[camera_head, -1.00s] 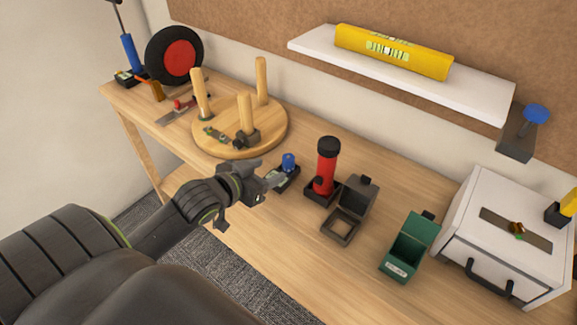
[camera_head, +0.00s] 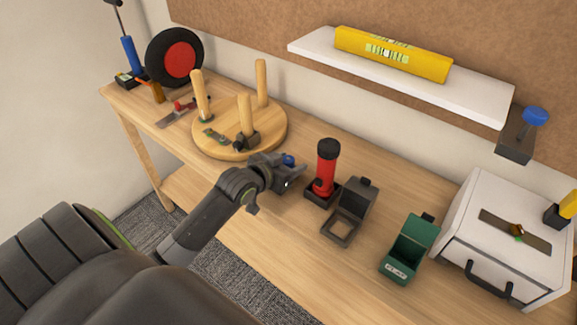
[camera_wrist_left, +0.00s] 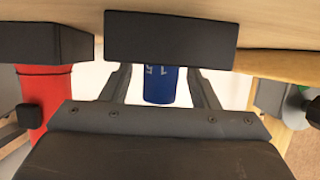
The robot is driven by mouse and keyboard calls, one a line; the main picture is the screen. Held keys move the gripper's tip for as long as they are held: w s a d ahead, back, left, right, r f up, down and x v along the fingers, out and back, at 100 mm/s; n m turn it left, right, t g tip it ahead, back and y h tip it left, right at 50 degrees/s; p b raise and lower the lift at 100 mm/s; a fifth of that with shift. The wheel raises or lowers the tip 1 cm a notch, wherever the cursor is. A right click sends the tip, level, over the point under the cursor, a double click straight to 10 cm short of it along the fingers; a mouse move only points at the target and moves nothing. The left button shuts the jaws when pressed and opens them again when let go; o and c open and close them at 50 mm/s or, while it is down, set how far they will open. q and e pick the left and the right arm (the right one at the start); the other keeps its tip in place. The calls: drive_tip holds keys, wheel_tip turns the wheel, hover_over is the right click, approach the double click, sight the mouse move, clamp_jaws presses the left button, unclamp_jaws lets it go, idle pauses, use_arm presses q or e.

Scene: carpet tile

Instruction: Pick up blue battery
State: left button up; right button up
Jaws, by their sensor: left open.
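The blue battery (camera_head: 289,160) stands in a dark holder on the workbench, mostly hidden behind my left gripper (camera_head: 287,174) in the head view. In the left wrist view the blue battery (camera_wrist_left: 158,86) shows between the two open fingers of my left gripper (camera_wrist_left: 162,82), below its dark holder (camera_wrist_left: 172,37) in the picture. The white "1.5" marking on it is visible. The fingers are on either side of it, and I see gaps. My right gripper is not in view.
A red flashlight (camera_head: 326,168) in a black holder stands just right of the gripper. A round wooden board with pegs (camera_head: 268,131) is behind left. An open black box (camera_head: 354,203), green box (camera_head: 411,247) and white case (camera_head: 480,220) stand to the right.

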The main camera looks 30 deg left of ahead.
sight(288, 159)
use_arm(q)
drive_tip(key=shift+c, duration=0.3)
drive_tip(key=c, duration=1.1)
drive_tip(key=shift+o, duration=0.2)
drive_tip(key=shift+r, duration=0.1)
wheel_tip(288, 159, up, 10)
drive_tip(key=shift+f+p, duration=0.1)
drive_tip(key=shift+p, duration=0.2)
